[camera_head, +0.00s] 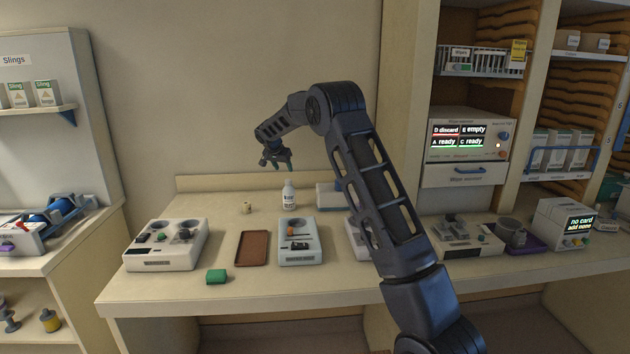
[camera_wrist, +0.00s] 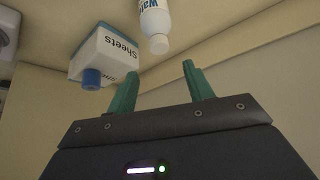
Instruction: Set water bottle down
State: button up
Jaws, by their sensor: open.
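The water bottle (camera_head: 289,195) is white and stands upright on the desk, behind the pale tray unit, in the head view. In the wrist view the bottle (camera_wrist: 155,24) shows at the top edge with part of its blue lettering, beyond the fingertips and apart from them. My gripper (camera_head: 276,160) is above the desk, up and slightly left of the bottle. Its two green fingers are spread with nothing between them, and they also show in the wrist view (camera_wrist: 160,82).
A box marked Sheets (camera_wrist: 105,53) stands beside the bottle. A brown tray (camera_head: 252,248), a green block (camera_head: 216,276), a small beige item (camera_head: 246,207) and a white unit with wells (camera_head: 168,246) are on the desk. Bare desk shows left of the bottle.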

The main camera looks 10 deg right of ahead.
jog(key=s+d+r+n+y, duration=0.1)
jog(key=s+d+r, duration=0.55)
jog(key=s, duration=0.35)
jog(key=s+d+r+g, duration=0.1)
jog(key=s+d+r, duration=0.4)
jog(key=s+d, duration=0.35)
jog(key=s+d+r+n+y, duration=0.1)
jog(key=s+d+r, duration=0.5)
jog(key=s, duration=0.4)
jog(key=s+d+f+n, duration=0.1)
jog(key=s+d+f, duration=0.1)
jog(key=s, duration=0.9)
jog(key=s+d+f+n, duration=0.1)
jog(key=s+d+f, duration=0.2)
jog(key=s, duration=0.8)
jog(key=s+d+f+n+y, duration=0.1)
jog(key=s+d+f, duration=0.2)
jog(key=s, duration=0.8)
jog(key=shift+s+f, duration=0.25)
jog(key=shift+s, duration=0.15)
jog(key=shift+d, duration=0.1)
